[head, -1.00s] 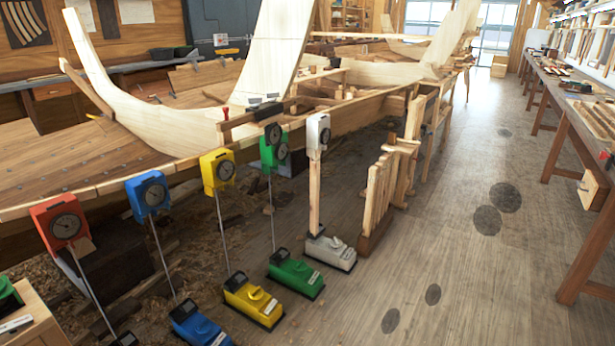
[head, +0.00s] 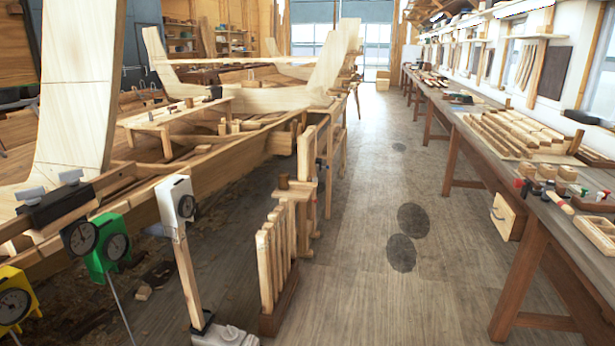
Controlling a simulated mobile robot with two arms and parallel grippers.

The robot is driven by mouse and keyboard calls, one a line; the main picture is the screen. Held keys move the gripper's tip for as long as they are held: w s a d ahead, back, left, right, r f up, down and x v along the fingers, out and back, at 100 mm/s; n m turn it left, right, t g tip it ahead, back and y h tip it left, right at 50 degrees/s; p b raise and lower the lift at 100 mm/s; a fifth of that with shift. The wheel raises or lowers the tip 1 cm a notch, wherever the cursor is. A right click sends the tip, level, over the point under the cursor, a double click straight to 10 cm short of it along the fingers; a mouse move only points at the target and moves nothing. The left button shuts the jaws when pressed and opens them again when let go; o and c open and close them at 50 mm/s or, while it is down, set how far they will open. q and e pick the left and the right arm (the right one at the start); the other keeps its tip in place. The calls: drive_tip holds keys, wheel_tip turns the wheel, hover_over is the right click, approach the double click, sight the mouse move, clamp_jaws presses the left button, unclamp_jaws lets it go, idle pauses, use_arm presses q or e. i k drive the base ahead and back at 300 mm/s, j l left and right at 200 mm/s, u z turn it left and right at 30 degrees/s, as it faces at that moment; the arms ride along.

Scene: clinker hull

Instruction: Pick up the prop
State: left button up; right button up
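Several upright wooden props (head: 267,270) stand side by side in a low wooden rack (head: 281,309) on the floor, right of the hull. Another wooden post (head: 187,278) stands upright between a white dial gauge (head: 174,200) and a white base (head: 224,338) at the hull's edge. I cannot tell which of these is the task's prop. Neither of my grippers is in view.
The wooden hull (head: 150,235) fills the left side. A green gauge (head: 103,245) and a yellow gauge (head: 12,300) stand along it. A long workbench (head: 560,235) with tools runs along the right. The floor (head: 375,290) between rack and bench is clear.

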sight(274, 217)
drive_tip(key=i, duration=1.05)
drive_tip(key=i+l+u, duration=0.1)
drive_tip(key=i, duration=1)
